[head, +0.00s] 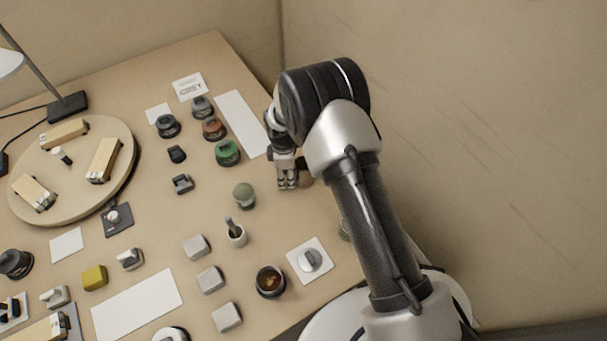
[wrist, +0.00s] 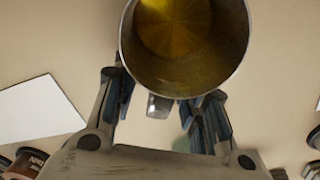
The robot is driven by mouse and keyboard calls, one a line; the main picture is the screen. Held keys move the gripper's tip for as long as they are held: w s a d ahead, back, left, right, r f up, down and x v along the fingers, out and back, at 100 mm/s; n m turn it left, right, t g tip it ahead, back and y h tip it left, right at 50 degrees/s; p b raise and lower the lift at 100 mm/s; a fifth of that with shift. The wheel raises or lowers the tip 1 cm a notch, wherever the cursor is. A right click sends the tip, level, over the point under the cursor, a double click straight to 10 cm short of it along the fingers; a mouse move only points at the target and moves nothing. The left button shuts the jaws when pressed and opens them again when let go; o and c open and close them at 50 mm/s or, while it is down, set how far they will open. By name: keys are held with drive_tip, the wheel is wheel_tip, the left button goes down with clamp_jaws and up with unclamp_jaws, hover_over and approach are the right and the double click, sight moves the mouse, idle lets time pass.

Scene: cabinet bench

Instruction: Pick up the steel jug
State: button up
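The steel jug (wrist: 130,45) fills the top middle of the wrist view, seen from above, with its grey rim and a golden-yellow inside. A small grey part (wrist: 158,106), apparently its handle, sticks out towards my gripper (wrist: 161,92). The two fingers are apart, one on each side of this part, with gaps visible, and nothing is clamped. In the head view my gripper (head: 287,184) points down near the bench's right edge. A dark brownish round thing (head: 305,172) shows just behind it, mostly hidden by my arm; it may be the jug.
A green tin (head: 228,153), an orange-brown tin (head: 214,129) and a greenish ball-topped item (head: 244,195) stand left of my gripper. A white strip (head: 240,123) lies flat nearby. A dark cup (head: 270,282) and a knob plate (head: 310,261) are nearer the front.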

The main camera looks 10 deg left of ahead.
drive_tip(key=shift+r, duration=0.1)
clamp_jaws()
idle(0.3)
idle(0.4)
